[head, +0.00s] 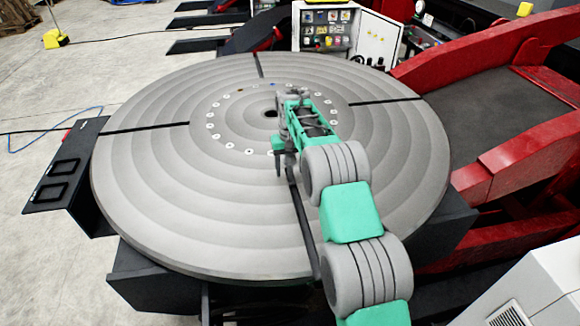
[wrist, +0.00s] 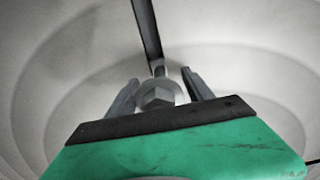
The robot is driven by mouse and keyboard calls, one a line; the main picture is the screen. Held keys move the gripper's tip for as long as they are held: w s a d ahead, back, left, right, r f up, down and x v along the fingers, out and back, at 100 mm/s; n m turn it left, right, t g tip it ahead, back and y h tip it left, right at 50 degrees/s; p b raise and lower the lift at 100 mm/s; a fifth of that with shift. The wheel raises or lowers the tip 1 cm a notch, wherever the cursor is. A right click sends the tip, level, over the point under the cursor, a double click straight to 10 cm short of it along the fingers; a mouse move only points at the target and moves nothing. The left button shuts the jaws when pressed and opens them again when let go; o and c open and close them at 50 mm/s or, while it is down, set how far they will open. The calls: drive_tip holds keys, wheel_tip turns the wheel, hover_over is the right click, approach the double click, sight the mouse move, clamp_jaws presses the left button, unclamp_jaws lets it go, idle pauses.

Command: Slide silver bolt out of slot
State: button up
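The silver bolt (wrist: 159,95) shows its hex head in the wrist view, with its shank at the inner end of a dark slot (wrist: 147,30). My gripper (wrist: 160,78) has its two fingers apart, one on each side of the bolt; a gap seems to show on both sides. In the head view my gripper (head: 284,168) points down over the round grey table (head: 180,225), near the inner end of the front slot (head: 304,235). The bolt is hidden or too small to tell there.
The table has other dark slots, a ring of small pale holes and a centre hole (head: 270,113). A red frame (head: 500,75) stands at the right. An open control cabinet (head: 328,30) stands behind the table. The table's left side is clear.

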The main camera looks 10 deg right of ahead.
clamp_jaws()
idle(0.4)
